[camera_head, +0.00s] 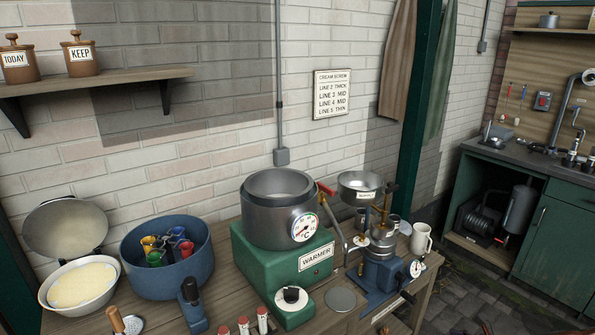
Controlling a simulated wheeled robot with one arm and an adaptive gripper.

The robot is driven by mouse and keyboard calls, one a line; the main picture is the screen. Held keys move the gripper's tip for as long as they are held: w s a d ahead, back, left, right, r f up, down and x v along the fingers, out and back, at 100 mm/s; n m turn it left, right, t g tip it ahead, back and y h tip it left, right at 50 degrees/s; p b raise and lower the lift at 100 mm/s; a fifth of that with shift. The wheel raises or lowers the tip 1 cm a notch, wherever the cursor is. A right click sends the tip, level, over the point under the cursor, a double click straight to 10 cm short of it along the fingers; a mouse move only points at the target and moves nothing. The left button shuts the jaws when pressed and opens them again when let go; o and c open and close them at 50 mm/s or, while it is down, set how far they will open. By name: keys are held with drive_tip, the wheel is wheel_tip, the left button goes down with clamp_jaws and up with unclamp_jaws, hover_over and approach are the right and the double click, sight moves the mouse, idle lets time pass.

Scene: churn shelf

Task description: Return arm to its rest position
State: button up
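Neither my gripper nor my arm shows in the head camera view, so I cannot tell whether the gripper is open or shut. The wooden bench (340,317) below the brick wall carries a green warmer (285,262) with a steel pot and a round dial. Right of it stands a blue separator (380,270) with a steel bowl (360,186) on top. Nothing of mine reaches over the bench in this view.
A blue tub (165,275) with several coloured cups stands on the bench's left, beside a cream-filled white bowl (82,286). A white jug (421,238) stands at the right end. A shelf (105,80) holds two brown crocks. Paved floor (480,290) lies open at right.

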drive_tip(key=w+a+r+n+g+y, duration=0.1)
drive_tip(key=w+a+r+n+y, duration=0.2)
drive_tip(key=a+r, duration=0.55)
drive_tip(key=w+a+r+n+g+y, duration=0.1)
drive_tip(key=w+a+r+n, duration=0.2)
drive_tip(key=a+r+n, duration=0.35)
drive_tip(key=s+a+r+n+g+y, duration=0.1)
drive_tip(key=s+a+r+n+g, duration=0.2)
drive_tip(key=a+r, duration=0.35)
drive_tip(key=s+a+r+n+g, duration=0.2)
drive_tip(key=s+a+r+n, duration=0.15)
drive_tip(key=a, duration=0.65)
drive_tip(key=s+a+r+n+g+h, duration=0.2)
drive_tip(key=s+a+r+n, duration=0.15)
drive_tip(key=s, duration=0.45)
drive_tip(key=s+a+r+n+g+h, duration=0.2)
drive_tip(key=s+a+n, duration=0.3)
drive_tip(key=s, duration=0.3)
drive_tip(key=s+d+n+h, duration=0.2)
drive_tip(key=s+d+h, duration=0.1)
drive_tip(key=s, duration=0.6)
drive_tip(key=s+d+f+n+g+h, duration=0.1)
drive_tip(key=s+d+n+h, duration=0.2)
drive_tip(key=s+d, duration=0.2)
drive_tip(key=s, duration=0.3)
drive_tip(key=shift+s+d+h, duration=0.15)
drive_tip(key=shift+s+h, duration=0.2)
drive_tip(key=shift+h, duration=0.05)
